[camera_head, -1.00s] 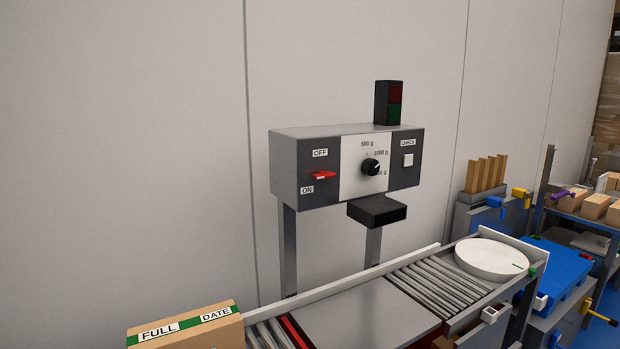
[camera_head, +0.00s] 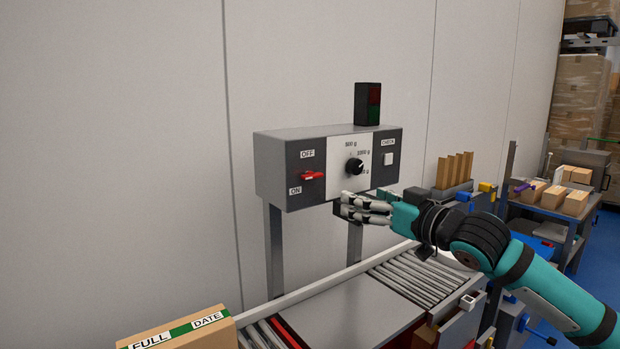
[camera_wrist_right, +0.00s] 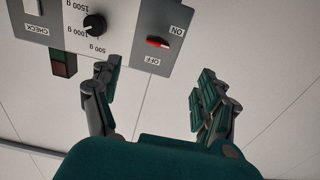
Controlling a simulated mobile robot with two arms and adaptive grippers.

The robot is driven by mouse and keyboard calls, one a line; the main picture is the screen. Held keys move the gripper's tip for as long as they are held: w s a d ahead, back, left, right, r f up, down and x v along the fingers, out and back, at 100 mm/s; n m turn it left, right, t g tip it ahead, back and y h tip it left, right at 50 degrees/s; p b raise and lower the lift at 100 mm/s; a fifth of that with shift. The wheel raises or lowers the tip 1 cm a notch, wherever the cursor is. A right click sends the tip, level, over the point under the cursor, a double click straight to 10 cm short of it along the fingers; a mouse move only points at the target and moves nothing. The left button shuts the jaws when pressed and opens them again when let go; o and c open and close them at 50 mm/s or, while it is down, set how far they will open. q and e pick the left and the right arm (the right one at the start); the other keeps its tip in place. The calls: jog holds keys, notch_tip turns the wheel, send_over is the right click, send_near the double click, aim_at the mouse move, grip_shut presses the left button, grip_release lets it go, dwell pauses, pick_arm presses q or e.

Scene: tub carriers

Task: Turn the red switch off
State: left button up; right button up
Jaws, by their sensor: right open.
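The red switch (camera_head: 312,176) is on the left part of the grey control box (camera_head: 292,143). An OFF label is above it and an ON label below it, and its lever lies between them, seen nearly edge-on. The right wrist view shows the red switch (camera_wrist_right: 158,42) upside down, beyond the fingers and between them. My right gripper (camera_head: 345,204) is in front of the lower right part of the box, right of the switch and apart from it. The right gripper (camera_wrist_right: 155,90) is open and empty. My left gripper is out of view.
A black dial (camera_head: 355,166) and a white CHECK button (camera_head: 388,158) are right of the switch. A red and green lamp (camera_head: 368,104) stands on the box. Below are a roller conveyor (camera_head: 425,285) and a cardboard box (camera_head: 180,330). The wall left of the box is clear.

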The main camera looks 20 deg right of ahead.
aim_at(315, 177)
jog(key=p+x, duration=0.4)
jog(key=x, duration=1.2)
jog(key=shift+w+d+r+p, duration=0.15)
jog(key=shift+p, duration=0.2)
jog(key=shift+w+a, duration=0.25)
jog(key=shift+w, duration=0.35)
jog(key=shift+c, duration=0.3)
jog(key=c, duration=1.1)
